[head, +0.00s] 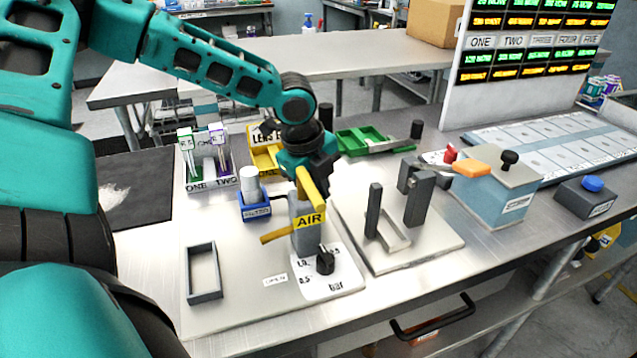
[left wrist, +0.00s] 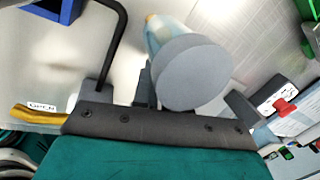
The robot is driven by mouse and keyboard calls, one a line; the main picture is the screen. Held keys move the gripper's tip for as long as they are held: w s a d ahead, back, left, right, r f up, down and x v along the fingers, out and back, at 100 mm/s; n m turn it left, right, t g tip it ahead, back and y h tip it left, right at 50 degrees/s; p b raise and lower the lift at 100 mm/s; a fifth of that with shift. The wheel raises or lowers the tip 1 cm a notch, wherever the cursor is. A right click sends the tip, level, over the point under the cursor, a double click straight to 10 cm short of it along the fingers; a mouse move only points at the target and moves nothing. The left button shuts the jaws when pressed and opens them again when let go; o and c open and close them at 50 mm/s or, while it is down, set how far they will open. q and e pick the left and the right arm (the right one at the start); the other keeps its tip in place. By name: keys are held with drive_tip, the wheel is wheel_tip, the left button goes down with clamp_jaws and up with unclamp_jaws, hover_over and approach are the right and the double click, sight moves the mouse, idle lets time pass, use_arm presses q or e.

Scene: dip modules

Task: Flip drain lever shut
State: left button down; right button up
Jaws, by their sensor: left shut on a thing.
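In the head view my left gripper (head: 311,172) points down over the grey AIR post (head: 303,238), shut at the top of an upright yellow bar (head: 313,194). A yellow lever (head: 276,236) sticks out leftward from the lower post, above a small OPEN label (head: 275,280); I take it for the drain lever. It lies below the gripper and apart from the visible jaw. The left wrist view shows the yellow lever end (left wrist: 38,117) beside the OPEN label (left wrist: 42,106), partly hidden by my gripper body. My right gripper is out of view.
A blue holder (head: 256,212) with a pale cylinder stands left of the post. A black knob (head: 325,263) is at its foot. An upright grey fixture (head: 417,202) is close on the right, with a blue box (head: 492,198) beyond.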

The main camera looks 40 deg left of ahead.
use_arm(q)
drive_tip(key=c, duration=1.2)
unclamp_jaws()
drive_tip(key=shift+o, duration=0.2)
drive_tip(key=p+v, duration=0.3)
drive_tip(key=v, duration=1)
drive_tip(key=shift+s+f, duration=0.1)
